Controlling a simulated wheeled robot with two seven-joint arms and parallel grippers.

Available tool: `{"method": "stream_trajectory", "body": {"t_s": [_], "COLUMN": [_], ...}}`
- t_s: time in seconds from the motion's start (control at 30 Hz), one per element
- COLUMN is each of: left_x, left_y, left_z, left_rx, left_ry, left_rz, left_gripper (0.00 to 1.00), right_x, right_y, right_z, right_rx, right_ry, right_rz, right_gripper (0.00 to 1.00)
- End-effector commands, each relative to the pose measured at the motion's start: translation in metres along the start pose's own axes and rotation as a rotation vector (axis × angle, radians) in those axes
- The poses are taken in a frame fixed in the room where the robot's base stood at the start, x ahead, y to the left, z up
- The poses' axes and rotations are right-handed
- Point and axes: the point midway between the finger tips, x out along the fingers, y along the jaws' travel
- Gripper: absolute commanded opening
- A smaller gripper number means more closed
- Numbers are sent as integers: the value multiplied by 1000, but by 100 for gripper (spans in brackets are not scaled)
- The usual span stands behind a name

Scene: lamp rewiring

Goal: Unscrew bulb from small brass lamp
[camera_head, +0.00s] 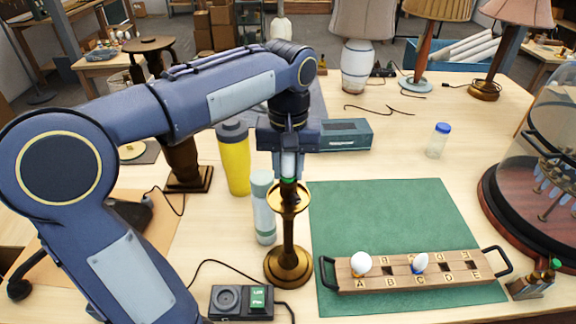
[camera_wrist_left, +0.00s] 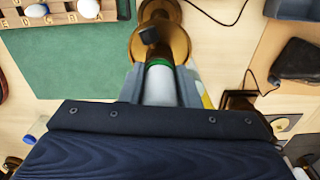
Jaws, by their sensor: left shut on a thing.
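The small brass lamp (camera_head: 289,235) stands upright on the table left of the green mat, with a round base and a dish near its top. It also shows from above in the wrist view (camera_wrist_left: 174,45). My left gripper (camera_head: 289,172) points down over the lamp top and is shut on a pale tubular bulb with a green collar, the bulb (camera_wrist_left: 161,85). The green collar sits just above the lamp's dark socket; I cannot tell whether the bulb's base is still in it. My right gripper is not in view.
A wooden rack (camera_head: 437,280) with lettered slots lies on the green mat (camera_head: 385,215), holding two white bulbs. A yellow bottle (camera_head: 233,160) and a pale bottle (camera_head: 263,210) stand close left of the lamp. A black control box (camera_head: 242,302) lies in front. A glass dome is at right.

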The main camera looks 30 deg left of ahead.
Motion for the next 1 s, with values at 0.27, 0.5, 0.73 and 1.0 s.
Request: {"method": "stream_trajectory", "body": {"t_s": [0.27, 0.5, 0.73, 1.0], "left_x": [0, -4, -15, -23], "left_y": [1, 1, 1, 1], "left_z": [0, 0, 0, 0], "left_rx": [-196, -180, -179, -178], "left_ry": [1, 1, 1, 1], "left_rz": [0, 1, 1, 1], "left_gripper": [9, 9, 9, 9], "right_x": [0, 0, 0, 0], "right_y": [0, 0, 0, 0], "right_z": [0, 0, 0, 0], "right_rx": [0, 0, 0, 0], "right_ry": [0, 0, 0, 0], "right_rz": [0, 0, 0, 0], "right_gripper": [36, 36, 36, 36]}}
